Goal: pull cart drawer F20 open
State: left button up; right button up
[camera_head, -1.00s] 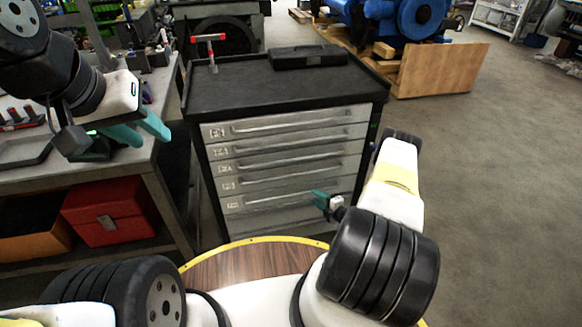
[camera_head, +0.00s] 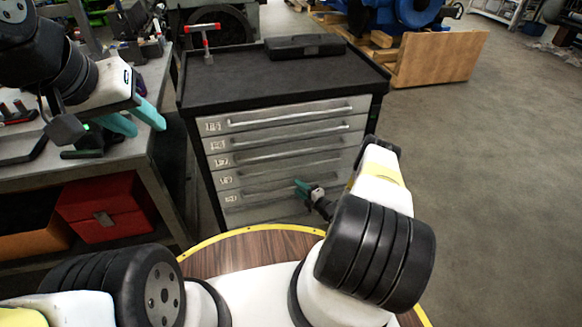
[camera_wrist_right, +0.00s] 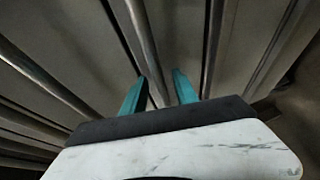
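The tool cart (camera_head: 272,85) stands ahead with a stack of grey drawers, each with a long bar handle and a small label; the labels are too small for me to tell which is F20. All drawers look shut. My right gripper (camera_head: 302,189) is at the right part of the lower drawers, near the lowest visible handle. In the right wrist view its teal fingers (camera_wrist_right: 159,92) are apart, and a handle bar (camera_wrist_right: 146,45) runs down toward the gap between them; I cannot tell whether they touch it. My left gripper (camera_head: 140,120) is open and empty over the bench at left.
A black case (camera_head: 305,46) and a red-handled tool (camera_head: 204,38) are on the cart top. The workbench (camera_head: 160,170) at left has a red box (camera_head: 105,208) below. The floor to the right is clear.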

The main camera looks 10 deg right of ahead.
grip_shut()
dwell(1.4)
